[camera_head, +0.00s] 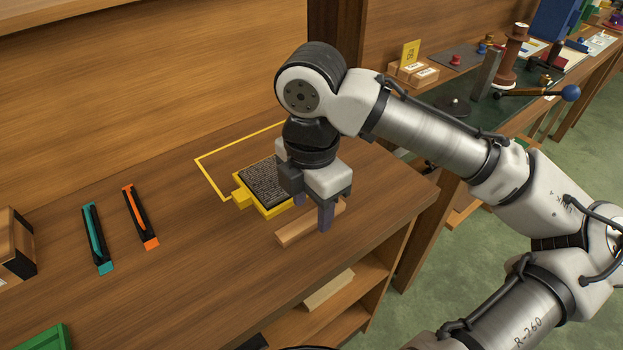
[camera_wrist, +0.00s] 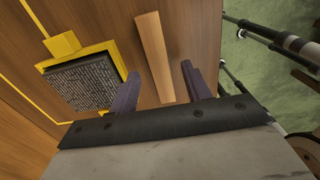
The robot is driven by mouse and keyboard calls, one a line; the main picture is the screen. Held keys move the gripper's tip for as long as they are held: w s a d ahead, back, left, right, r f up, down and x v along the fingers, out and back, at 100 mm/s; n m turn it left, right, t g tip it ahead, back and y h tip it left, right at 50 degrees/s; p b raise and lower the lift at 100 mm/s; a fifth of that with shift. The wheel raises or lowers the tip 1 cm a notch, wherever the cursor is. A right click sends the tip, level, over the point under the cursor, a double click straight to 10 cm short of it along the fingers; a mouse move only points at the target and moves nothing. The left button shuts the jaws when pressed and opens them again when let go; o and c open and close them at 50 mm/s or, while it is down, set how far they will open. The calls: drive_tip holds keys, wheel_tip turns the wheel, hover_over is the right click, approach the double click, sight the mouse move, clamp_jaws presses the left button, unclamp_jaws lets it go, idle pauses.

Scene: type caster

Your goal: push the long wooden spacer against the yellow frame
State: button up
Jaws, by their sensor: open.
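The long wooden spacer (camera_head: 296,231) lies on the bench, partly hidden behind my gripper in the head view. In the wrist view the spacer (camera_wrist: 154,56) runs lengthwise between my two fingers, apart from the yellow frame. The yellow frame (camera_head: 240,197) holds a dark block of type and sits to the left of the spacer; it also shows in the wrist view (camera_wrist: 62,45). A strip of bare wood separates frame and spacer. My gripper (camera_head: 312,212) is open above the spacer, fingers pointing down. Whether the fingers touch the bench or spacer is unclear.
A yellow outline (camera_head: 213,178) is marked on the bench around the frame's far side. A teal-and-black tool (camera_head: 97,238) and an orange-and-black tool (camera_head: 140,217) lie to the left. The bench's right edge is close to the spacer.

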sight(298, 210)
drive_tip(key=shift+f, duration=0.95)
clamp_jaws()
drive_tip(key=shift+w+a+p, duration=0.25)
drive_tip(key=shift+w+a, duration=0.3)
drive_tip(key=shift+w, duration=0.2)
drive_tip(key=shift+w+a+p, duration=0.25)
drive_tip(key=shift+w+a, duration=0.3)
drive_tip(key=shift+w, duration=0.2)
unclamp_jaws()
drive_tip(key=shift+r, duration=0.1)
